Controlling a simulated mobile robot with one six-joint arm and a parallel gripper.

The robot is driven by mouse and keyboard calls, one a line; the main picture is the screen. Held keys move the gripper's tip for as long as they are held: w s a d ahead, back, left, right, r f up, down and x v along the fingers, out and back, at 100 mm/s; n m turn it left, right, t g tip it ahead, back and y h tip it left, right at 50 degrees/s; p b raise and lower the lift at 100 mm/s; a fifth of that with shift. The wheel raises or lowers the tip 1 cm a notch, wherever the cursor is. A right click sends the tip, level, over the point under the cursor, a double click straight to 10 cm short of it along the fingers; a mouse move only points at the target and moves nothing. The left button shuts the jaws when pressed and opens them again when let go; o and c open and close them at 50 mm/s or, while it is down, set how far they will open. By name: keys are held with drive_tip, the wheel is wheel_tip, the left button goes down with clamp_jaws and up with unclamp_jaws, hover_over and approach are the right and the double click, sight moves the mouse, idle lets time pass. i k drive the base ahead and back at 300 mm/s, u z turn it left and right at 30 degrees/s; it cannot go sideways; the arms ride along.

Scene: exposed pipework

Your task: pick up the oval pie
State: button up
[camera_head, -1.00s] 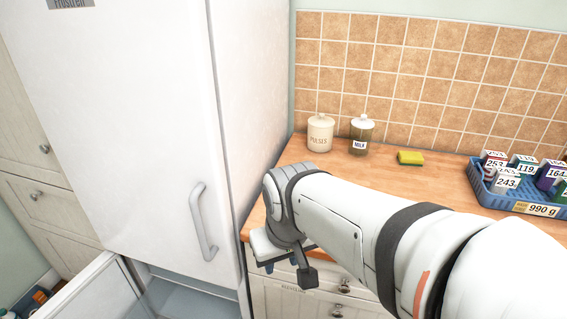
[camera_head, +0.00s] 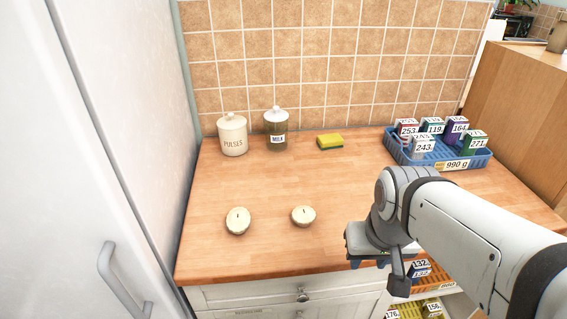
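Two small pale pies with a dark slit on top lie on the wooden counter (camera_head: 270,180). The left pie (camera_head: 238,220) looks longer front to back than it is wide, so it appears to be the oval pie. The right pie (camera_head: 303,216) looks rounder. My gripper (camera_head: 380,263) points down near the counter's front edge, to the right of both pies and apart from them. Its fingers are mostly hidden under its own body, so its opening does not show.
A blue tray (camera_head: 463,163) with several numbered boxes is at the back right. A white fridge (camera_head: 90,150) borders the left. The counter's middle is clear.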

sight(239, 219)
drive_tip(key=z, duration=0.35)
drive_tip(key=k, duration=1.45)
drive_tip(key=u, duration=0.7)
drive_tip(key=i, duration=1.5)
drive_tip(key=u, duration=0.05)
